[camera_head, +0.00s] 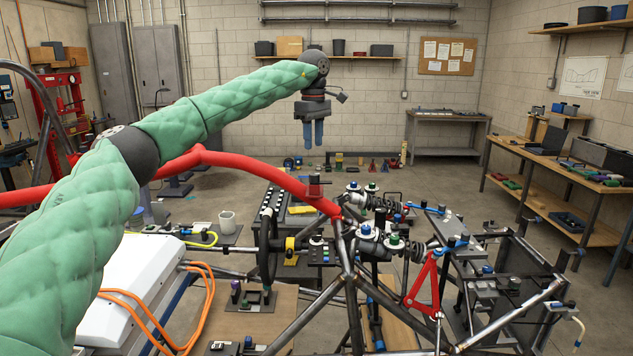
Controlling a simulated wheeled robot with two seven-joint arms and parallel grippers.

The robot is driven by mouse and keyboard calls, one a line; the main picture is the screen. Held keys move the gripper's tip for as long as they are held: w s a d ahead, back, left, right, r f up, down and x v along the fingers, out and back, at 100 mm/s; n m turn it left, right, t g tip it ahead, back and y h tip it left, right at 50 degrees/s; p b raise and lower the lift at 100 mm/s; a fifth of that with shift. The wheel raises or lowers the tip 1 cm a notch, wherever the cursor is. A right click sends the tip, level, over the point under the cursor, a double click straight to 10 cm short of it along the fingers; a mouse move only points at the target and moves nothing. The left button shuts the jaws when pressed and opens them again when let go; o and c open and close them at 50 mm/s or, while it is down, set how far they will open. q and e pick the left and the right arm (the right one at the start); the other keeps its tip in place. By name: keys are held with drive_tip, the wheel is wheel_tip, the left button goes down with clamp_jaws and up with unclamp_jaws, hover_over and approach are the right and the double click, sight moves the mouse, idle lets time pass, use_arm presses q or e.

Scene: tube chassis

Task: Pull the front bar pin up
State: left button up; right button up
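My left gripper (314,140) hangs from the green padded arm with its blue fingers pointing down. A narrow gap shows between the fingers, with nothing in it. A red bar (260,173) crosses from the left and meets the dark tube chassis (350,280) at its front joint. The fingers are apart from the bar. My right gripper is out of view.
Shock absorbers with blue and green caps (393,241), a red triangular arm (424,287) and a steering wheel (267,245) crowd the chassis. A white box (130,285) with orange cables (208,300) stands at left. Benches (570,200) line the right wall. The floor behind is partly clear.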

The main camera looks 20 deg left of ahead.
use_arm(q)
drive_tip(key=f+b, duration=0.1)
drive_tip(key=w+f+b, duration=0.1)
drive_tip(key=f, duration=0.1)
drive_tip(key=f+b, duration=0.1)
drive_tip(key=shift+w+a+f, duration=0.1)
drive_tip(key=shift+w+f, duration=0.05)
drive_tip(key=shift+w, duration=0.1)
drive_tip(key=shift+s, duration=0.15)
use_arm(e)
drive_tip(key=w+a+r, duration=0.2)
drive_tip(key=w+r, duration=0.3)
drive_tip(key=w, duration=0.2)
use_arm(q)
drive_tip(key=shift+f+p, duration=1.65)
drive_tip(key=shift+f, duration=2.15)
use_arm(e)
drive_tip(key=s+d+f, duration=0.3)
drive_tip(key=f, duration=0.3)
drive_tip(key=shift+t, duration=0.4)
use_arm(q)
clamp_jaws()
